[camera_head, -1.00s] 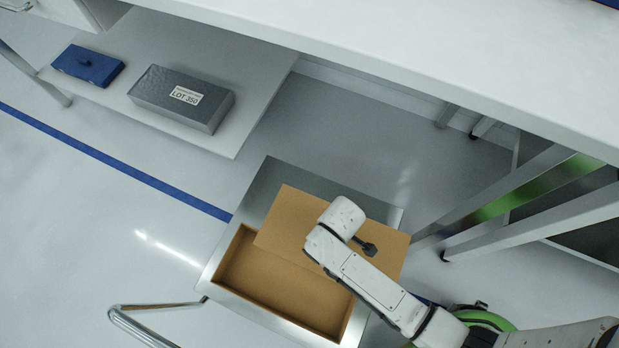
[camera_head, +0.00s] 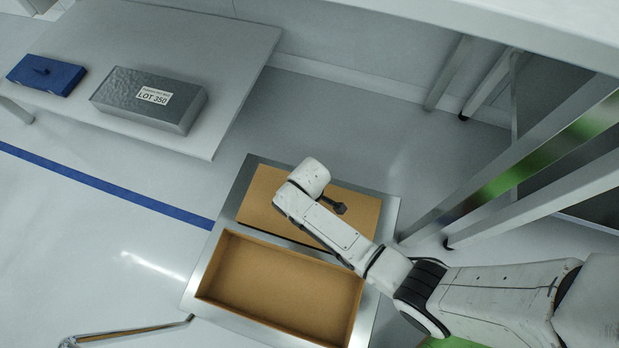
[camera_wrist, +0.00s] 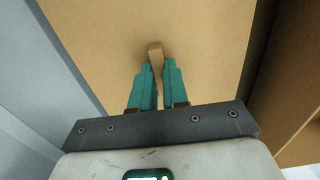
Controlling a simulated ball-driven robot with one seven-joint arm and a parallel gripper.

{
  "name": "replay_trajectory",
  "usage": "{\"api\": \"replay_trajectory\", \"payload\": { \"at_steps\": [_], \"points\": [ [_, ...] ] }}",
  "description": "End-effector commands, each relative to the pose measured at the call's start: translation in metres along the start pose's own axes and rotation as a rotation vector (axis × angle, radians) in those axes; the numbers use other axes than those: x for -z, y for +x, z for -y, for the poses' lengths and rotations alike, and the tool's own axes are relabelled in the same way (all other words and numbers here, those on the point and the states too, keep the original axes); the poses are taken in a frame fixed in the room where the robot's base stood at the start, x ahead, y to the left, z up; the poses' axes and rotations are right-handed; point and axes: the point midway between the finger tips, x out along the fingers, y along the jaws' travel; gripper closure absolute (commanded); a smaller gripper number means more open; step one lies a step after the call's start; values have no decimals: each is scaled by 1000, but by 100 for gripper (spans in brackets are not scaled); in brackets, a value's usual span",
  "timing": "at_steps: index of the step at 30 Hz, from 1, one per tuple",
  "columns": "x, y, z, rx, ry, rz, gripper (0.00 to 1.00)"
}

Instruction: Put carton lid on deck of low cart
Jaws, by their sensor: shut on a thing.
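The carton lid (camera_head: 358,207) is a flat brown board with a small raised tab (camera_wrist: 155,50). My gripper (camera_wrist: 156,72) is shut on this tab, its teal fingers on either side. In the head view the arm hides the gripper and part of the lid. The lid is over the far part of the steel deck (camera_head: 228,222) of the low cart, beside the open carton (camera_head: 275,287). It looks level and close to the deck; I cannot tell whether it touches. The carton stands on the near part of the deck and looks empty.
A low shelf (camera_head: 215,100) at upper left holds a grey LOT 350 box (camera_head: 150,98) and a blue item (camera_head: 45,75). Metal legs and green-tinted rails (camera_head: 520,160) stand to the right of the cart. The cart handle (camera_head: 130,332) is at lower left.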

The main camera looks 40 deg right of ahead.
Motion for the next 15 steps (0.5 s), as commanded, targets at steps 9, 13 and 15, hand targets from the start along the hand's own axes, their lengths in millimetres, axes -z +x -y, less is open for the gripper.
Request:
{"api": "replay_trajectory", "payload": {
  "at_steps": [9, 13, 15],
  "points": [
    [1, 11, 0, -1, 0, -2, 100],
    [1, 14, 0, -1, 0, -1, 100],
    [1, 13, 0, -1, 0, -2, 81]
  ]
}}
